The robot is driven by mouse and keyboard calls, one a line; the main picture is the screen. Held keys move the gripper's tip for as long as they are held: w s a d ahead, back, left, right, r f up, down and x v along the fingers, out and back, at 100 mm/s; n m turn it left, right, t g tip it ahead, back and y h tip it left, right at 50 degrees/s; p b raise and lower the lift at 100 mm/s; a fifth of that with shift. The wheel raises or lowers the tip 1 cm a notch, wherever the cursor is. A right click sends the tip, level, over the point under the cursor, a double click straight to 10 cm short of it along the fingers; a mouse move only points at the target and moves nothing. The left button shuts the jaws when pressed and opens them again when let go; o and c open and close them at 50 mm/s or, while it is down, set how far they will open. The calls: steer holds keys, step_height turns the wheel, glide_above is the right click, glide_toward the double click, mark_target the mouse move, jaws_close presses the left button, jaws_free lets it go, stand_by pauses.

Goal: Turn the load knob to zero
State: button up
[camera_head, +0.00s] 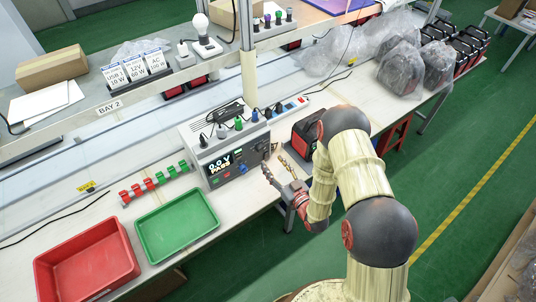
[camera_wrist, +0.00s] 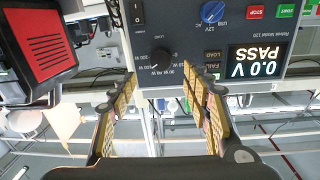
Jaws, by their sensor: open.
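The grey tester (camera_head: 212,150) stands on the bench, its screen reading "0.0V PASS". In the wrist view the picture is upside down, and the tester's front panel (camera_wrist: 226,60) fills the upper right. The black load knob (camera_wrist: 160,57) is on that panel, with watt marks around it; I cannot clearly read its setting. A blue selector knob (camera_wrist: 212,12) is also on the panel. My gripper (camera_wrist: 159,84) is open, its two padded fingers on either side of the load knob in the picture, with no clear contact. In the head view my gripper (camera_head: 273,176) is in front of the tester.
A red and black battery-like unit (camera_head: 305,133) stands right of the tester. It also shows close by in the wrist view (camera_wrist: 38,42). A green tray (camera_head: 177,226) and a red tray (camera_head: 88,265) lie to the left. Plugs sit on top of the tester.

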mark_target(262, 150)
steer(key=shift+x, duration=3.75)
steer(key=shift+a, duration=0.15)
steer(key=shift+c, duration=1.4)
steer(key=c, duration=0.9)
